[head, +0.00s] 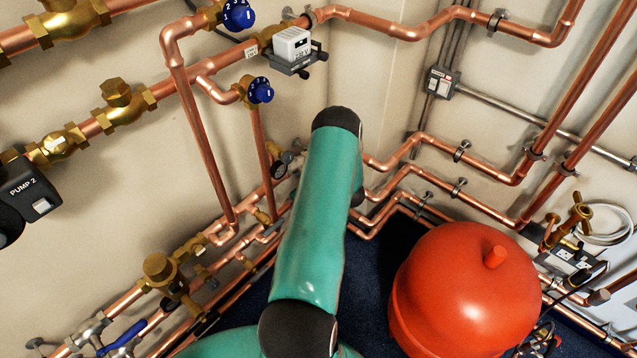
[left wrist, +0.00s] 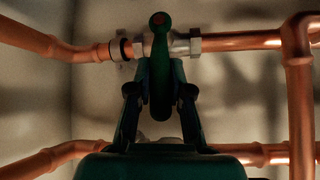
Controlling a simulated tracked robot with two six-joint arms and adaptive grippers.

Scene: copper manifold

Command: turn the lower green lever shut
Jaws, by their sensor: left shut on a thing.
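In the left wrist view a dark green lever (left wrist: 160,70) stands upright in front of a silver valve body (left wrist: 181,44) on a horizontal copper pipe. Its rounded top end rises above the pipe line. My left gripper (left wrist: 159,92) has one finger on each side of the lever's lower part and is shut on it. In the head view my teal arm hides the lever and the left gripper. My right gripper is in neither view.
A red vessel (head: 466,290) stands close to the right of my arm. Copper pipes with brass valves (head: 165,270) line the left wall. A blue lever (head: 122,337) is at lower left. More pipes (head: 505,218) run along the right wall.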

